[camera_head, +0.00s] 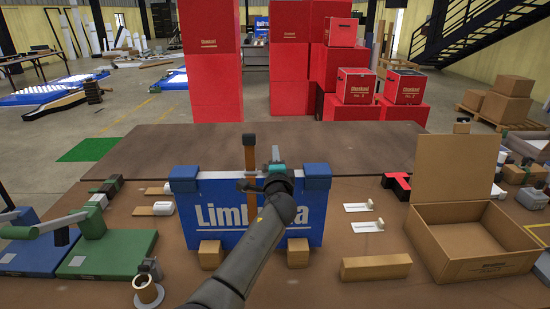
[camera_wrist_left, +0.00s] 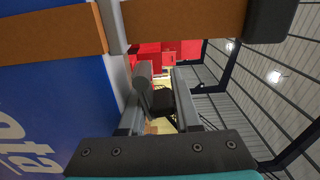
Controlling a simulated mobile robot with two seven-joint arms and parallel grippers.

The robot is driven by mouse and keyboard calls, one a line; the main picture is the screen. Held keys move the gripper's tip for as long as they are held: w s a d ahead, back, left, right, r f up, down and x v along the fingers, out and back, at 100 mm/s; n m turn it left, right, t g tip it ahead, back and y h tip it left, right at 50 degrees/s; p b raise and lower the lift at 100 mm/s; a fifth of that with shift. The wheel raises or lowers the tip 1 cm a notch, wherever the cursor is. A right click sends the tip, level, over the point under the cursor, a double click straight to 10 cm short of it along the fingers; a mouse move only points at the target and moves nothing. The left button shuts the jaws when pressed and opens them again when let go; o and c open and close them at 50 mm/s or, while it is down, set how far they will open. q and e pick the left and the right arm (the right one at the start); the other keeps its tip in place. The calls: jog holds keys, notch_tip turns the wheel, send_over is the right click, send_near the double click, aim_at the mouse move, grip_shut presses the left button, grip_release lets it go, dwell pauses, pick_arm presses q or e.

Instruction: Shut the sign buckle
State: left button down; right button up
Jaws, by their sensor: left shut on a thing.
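The blue sign (camera_head: 230,212) with white lettering stands upright on the brown table, with wooden blocks at its foot. A brown strap (camera_head: 250,155) runs vertically over its middle; it also crosses the top of the left wrist view (camera_wrist_left: 60,35). The metal buckle (camera_head: 248,186) sits on the strap at the sign's upper front, partly covered by my gripper. My left gripper (camera_head: 263,183) is at the buckle, its fingers shut on a grey part that looks like the buckle's lever (camera_wrist_left: 144,80). My forearm hides part of the lettering. My right gripper is not in view.
An open cardboard box (camera_head: 475,238) stands at the right, and a wooden block (camera_head: 376,267) lies front right. Green (camera_head: 108,254) and blue devices with lever arms stand at the left. The table behind the sign is clear.

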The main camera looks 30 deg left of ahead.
pick_arm(q)
jog(key=shift+s+f, duration=0.1)
jog(key=shift+f, duration=0.4)
dwell(0.8)
jog(key=c, duration=1)
grip_release()
jog(key=shift+o, duration=1.4)
jog(key=shift+d+r, duration=0.1)
jog(key=shift+r, duration=0.05)
jog(key=p+v, duration=0.1)
jog(key=v, duration=0.1)
jog(key=shift+s+d+p, duration=0.2)
jog(key=shift+s+p, duration=0.1)
jog(key=shift+s, duration=0.05)
jog(key=p+v, duration=0.2)
jog(key=v, duration=1.2)
jog(key=shift+s+r+p, duration=0.25)
jog(key=shift+r+p, duration=0.1)
